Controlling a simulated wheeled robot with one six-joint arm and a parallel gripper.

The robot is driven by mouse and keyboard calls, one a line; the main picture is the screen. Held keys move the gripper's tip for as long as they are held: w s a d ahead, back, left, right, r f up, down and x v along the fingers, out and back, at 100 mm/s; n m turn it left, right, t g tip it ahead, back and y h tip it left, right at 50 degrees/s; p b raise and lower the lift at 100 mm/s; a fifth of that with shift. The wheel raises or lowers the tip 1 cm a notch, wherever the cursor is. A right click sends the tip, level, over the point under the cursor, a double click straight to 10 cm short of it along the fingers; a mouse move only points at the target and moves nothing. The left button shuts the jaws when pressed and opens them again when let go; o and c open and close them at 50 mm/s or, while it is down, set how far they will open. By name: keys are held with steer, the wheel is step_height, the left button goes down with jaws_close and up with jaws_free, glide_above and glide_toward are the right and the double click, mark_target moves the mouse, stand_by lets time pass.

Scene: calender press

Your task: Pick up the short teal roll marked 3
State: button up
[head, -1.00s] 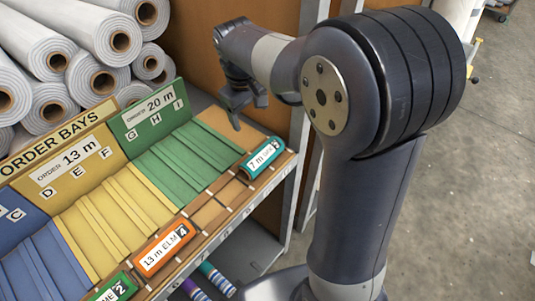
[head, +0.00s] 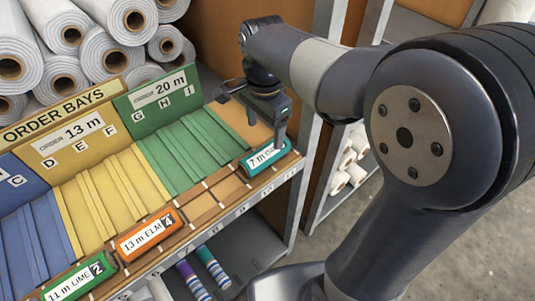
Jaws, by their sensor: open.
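The short teal roll (head: 257,164) lies at the right end of the front row of slots on the shelf. Its white label reads 7 m; the number at its right end is hidden behind my gripper. My gripper (head: 266,128) is open and empty, pointing down just above and behind the teal roll. One finger overlaps the roll's right part in the picture; I cannot tell whether it touches.
An orange roll marked 4 (head: 148,236) and a green roll marked 2 (head: 82,279) lie further left in the same row. Green bay slots (head: 190,150) are behind. Large white rolls (head: 70,35) are stacked at the back left. Empty slots separate teal from orange.

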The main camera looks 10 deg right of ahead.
mark_target(265, 149)
steer(key=f, duration=1)
steer(key=shift+w+p, duration=0.25)
steer(key=shift+p, duration=0.05)
steer(key=shift+c, duration=0.4)
steer(key=c, duration=1)
steer(key=shift+r, duration=0.1)
